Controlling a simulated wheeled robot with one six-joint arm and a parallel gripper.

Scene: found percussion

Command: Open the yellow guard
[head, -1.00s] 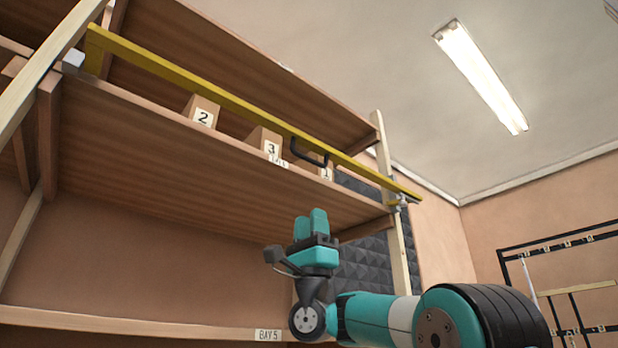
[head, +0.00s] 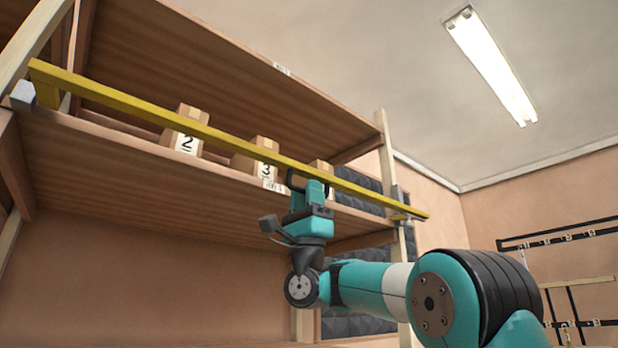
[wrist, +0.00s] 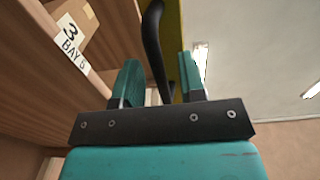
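The yellow guard (head: 230,142) is a long bar lying across the front of a wooden shelf, sloping down to the right in the head view. It also shows as a narrow strip in the wrist view (wrist: 173,22). Its black handle (wrist: 153,45) is seen close up in the wrist view, and partly behind my gripper in the head view. My gripper (wrist: 158,80) is open, with its two teal fingers on either side of the handle. Gaps show between the handle and the fingers; I cannot tell whether either touches it. In the head view, my gripper (head: 307,190) is just below the bar.
Behind the guard, cardboard boxes numbered 2 (head: 187,135) and 3 (head: 262,160) stand on the shelf (head: 120,165), with another box partly hidden to their right. A wooden post (head: 390,150) stands near the bar's right end. A dark rack (head: 570,240) is at far right.

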